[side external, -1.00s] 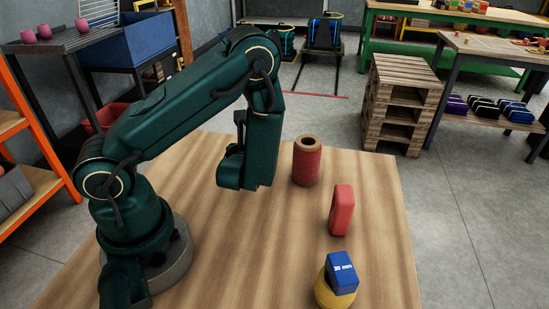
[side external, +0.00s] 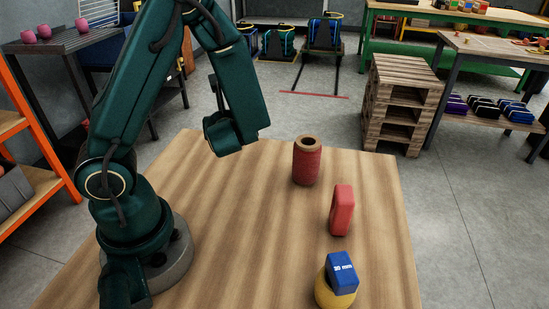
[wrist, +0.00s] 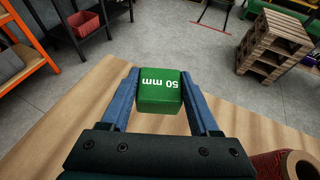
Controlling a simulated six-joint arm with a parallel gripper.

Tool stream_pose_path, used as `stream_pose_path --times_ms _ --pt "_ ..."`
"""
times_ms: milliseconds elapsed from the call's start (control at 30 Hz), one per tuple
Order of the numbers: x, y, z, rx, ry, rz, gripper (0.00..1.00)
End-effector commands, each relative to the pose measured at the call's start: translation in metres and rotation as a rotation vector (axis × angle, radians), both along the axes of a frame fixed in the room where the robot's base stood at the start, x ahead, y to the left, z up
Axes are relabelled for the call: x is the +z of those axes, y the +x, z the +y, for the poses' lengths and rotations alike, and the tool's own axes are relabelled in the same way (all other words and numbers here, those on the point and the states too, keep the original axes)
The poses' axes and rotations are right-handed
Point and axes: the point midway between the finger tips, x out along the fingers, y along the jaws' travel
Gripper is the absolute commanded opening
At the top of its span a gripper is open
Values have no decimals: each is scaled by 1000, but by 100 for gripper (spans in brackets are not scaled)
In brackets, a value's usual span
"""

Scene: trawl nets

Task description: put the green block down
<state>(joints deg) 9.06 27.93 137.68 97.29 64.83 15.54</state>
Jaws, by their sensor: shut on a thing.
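The green block (wrist: 161,92), marked "50 mm", is between the blue fingers of my gripper (wrist: 158,84) in the wrist view. My gripper is shut on it, one finger on each side. The block is held up in the air, near the far edge of the wooden table (wrist: 105,85). The fingers and the green block are not visible there, hidden behind the wrist.
A red twine spool (side external: 306,162), an upright red block (side external: 341,210) and a blue block (side external: 341,273) on a yellow round thing (side external: 333,295) stand along the table's right side. The table's middle is clear. Stacked pallets (side external: 400,105) stand on the floor beyond.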

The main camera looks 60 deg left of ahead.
Motion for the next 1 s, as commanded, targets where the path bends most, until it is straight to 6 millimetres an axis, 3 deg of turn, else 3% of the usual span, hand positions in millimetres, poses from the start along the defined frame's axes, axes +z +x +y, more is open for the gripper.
stream_pose_path --times_ms 100,300,700,1000 --pt "-5 -40 15 192 2 4 4" --pt "-10 -82 25 380 2 4 4" --pt "-46 -86 27 396 3 4 4" --pt "-61 -85 27 396 3 3 4"
